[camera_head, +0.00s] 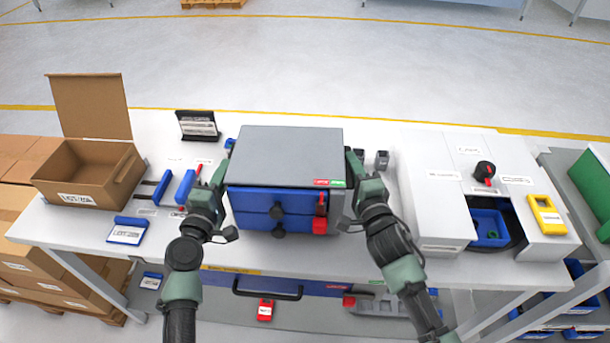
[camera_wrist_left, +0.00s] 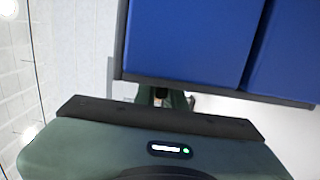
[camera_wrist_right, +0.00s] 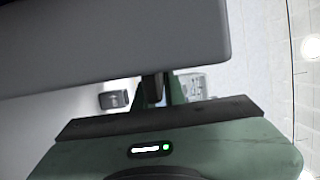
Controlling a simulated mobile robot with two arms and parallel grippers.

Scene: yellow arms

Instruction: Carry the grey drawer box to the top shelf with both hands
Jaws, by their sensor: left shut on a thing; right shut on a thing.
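The grey drawer box (camera_head: 290,155) with two blue drawers (camera_head: 265,199) is at the middle of the white table in the head view. A red tag (camera_head: 320,216) hangs on its front right. My left gripper (camera_head: 222,172) is shut on the box's left side, and my right gripper (camera_head: 352,168) is shut on its right side. The left wrist view shows the blue drawer fronts (camera_wrist_left: 195,40) close by. The right wrist view shows the grey box wall (camera_wrist_right: 120,45). The fingertips are mostly hidden. I cannot tell whether the box touches the table. No top shelf can be made out.
An open cardboard box (camera_head: 88,178) stands at the table's left end, near blue-handled items (camera_head: 185,186). A black sign holder (camera_head: 198,125) is behind them. A white console (camera_head: 440,185) with a blue bin (camera_head: 488,228) fills the right. Table space (camera_head: 380,125) behind the box is mostly clear.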

